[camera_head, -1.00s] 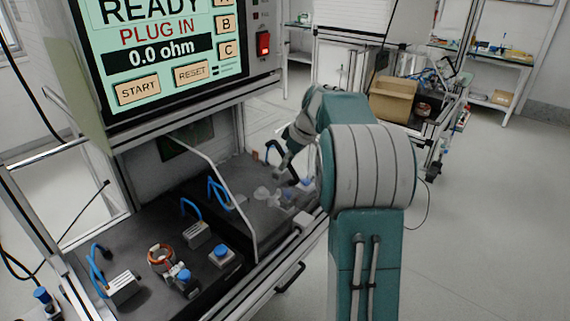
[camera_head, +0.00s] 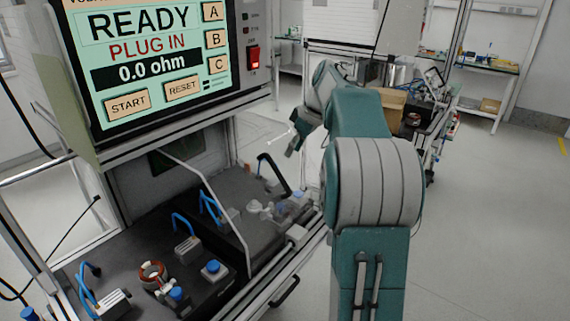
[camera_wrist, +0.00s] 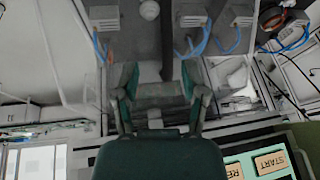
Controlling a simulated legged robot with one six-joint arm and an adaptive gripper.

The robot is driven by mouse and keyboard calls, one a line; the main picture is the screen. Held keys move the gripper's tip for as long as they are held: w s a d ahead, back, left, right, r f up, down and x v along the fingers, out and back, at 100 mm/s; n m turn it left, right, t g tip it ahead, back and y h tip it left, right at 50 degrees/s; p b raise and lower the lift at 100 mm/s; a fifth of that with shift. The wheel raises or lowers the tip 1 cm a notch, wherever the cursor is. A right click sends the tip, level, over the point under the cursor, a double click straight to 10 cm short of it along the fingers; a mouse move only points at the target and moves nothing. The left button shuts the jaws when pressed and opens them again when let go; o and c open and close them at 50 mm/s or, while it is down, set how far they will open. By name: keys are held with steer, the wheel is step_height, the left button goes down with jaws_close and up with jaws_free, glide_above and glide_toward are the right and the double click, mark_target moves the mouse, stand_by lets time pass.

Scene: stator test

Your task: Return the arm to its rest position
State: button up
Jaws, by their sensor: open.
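My teal and grey arm (camera_head: 376,180) is bent at the elbow and reaches forward over the right end of the test bench (camera_head: 130,245). In the head view my gripper (camera_head: 292,146) is raised above the bench surface, apart from the things on it. The wrist view shows my gripper (camera_wrist: 160,84) with its two fingers spread and nothing between them. The copper stator ring (camera_head: 152,273) sits on the bench at the front left, clear of the arm.
The tester screen (camera_head: 150,50) reads READY, PLUG IN, 0.0 ohm. Blue-handled clamps (camera_head: 186,248) and a blue button (camera_head: 212,269) stand on the bench. A bench frame post rises beside them. A cardboard box (camera_head: 392,97) is behind the arm. The floor at right is clear.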

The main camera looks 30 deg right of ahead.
steer(key=v, duration=0.2)
steer(key=shift+s+d+r, duration=0.1)
steer(key=shift+d+r, duration=0.15)
steer(key=shift+r, duration=0.05)
steer(key=s+a+m+h, duration=0.1)
steer(key=s+a, duration=0.4)
steer(key=a, duration=0.4)
steer(key=s+a+m+h, duration=0.15)
steer(key=s+a, duration=0.35)
steer(key=a, duration=0.5)
steer(key=s+a+f+m+t, duration=0.1)
steer(key=s+a+f, duration=0.3)
steer(key=s, duration=0.3)
steer(key=s+a+f+m+t, duration=0.1)
steer(key=s+a+f, duration=0.3)
steer(key=s, duration=0.4)
steer(key=shift+f+h, duration=0.35)
